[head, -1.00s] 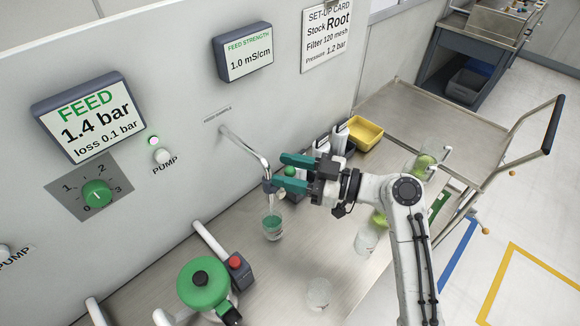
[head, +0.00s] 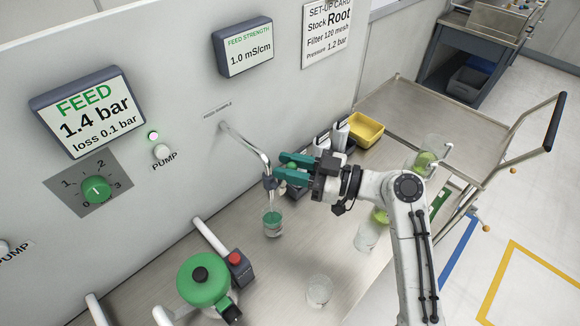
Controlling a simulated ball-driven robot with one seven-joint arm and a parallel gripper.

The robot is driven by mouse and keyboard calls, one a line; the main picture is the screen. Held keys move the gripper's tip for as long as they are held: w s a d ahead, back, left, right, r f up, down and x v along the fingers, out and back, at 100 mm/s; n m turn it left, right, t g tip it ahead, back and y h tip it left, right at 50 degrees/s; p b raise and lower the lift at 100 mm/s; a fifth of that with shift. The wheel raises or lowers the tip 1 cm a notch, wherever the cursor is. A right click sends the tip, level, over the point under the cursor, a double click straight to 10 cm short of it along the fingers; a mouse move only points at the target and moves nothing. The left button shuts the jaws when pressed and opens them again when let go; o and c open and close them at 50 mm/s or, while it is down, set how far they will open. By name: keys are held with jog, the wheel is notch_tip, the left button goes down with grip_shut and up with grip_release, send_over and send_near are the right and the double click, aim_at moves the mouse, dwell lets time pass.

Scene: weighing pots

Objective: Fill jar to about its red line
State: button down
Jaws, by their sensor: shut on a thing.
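The clear jar (head: 272,229) stands upright on the metal bench below the sample tap (head: 254,153). Green shows in the jar's upper part; its red line is too small to make out. My gripper (head: 278,167) reaches in from the right, with its teal fingers at the lower end of the tap, above the jar. It is shut on the tap's valve (head: 269,183), and the fingers hide part of the contact. I cannot clearly tell whether liquid is flowing from the spout.
The feed display (head: 88,115) reads 1.4 bar, above a green dial (head: 96,189). A green-topped vessel (head: 205,280) stands front left. An empty-looking glass (head: 319,291) stands front centre. A yellow bin (head: 364,131) and a steel trolley (head: 400,100) are behind my arm.

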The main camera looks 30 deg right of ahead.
jog(key=m+b, duration=0.1)
jog(key=b, duration=0.1)
jog(key=d+f+m+t+b, duration=0.1)
jog(key=b, duration=0.1)
jog(key=shift+w+f+y, duration=0.2)
jog(key=shift+f+y, duration=0.1)
jog(key=shift+w+d+f+m+t+h+b, duration=0.1)
jog(key=shift+d+f+m+t+h+b, duration=0.15)
jog(key=shift+f+m+t+b, duration=1)
jog(key=shift+w+d+r+m+t+h+b, duration=0.15)
jog(key=shift+d+m+t+b, duration=0.3)
jog(key=shift+m+b, duration=1.85)
jog(key=shift+s+d+f+m+t+h+b, duration=0.15)
jog(key=shift+f+m+t+b, duration=0.7)
jog(key=shift+m+b, duration=0.9)
jog(key=shift+w+m, duration=0.1)
jog(key=shift+m, duration=0.5)
jog(key=c, duration=1.1)
grip_release()
jog(key=shift+a, duration=0.1)
jog(key=shift+c, duration=0.2)
jog(key=shift+o, duration=0.8)
jog(key=shift+r, duration=0.15)
jog(key=shift+r, duration=0.1)
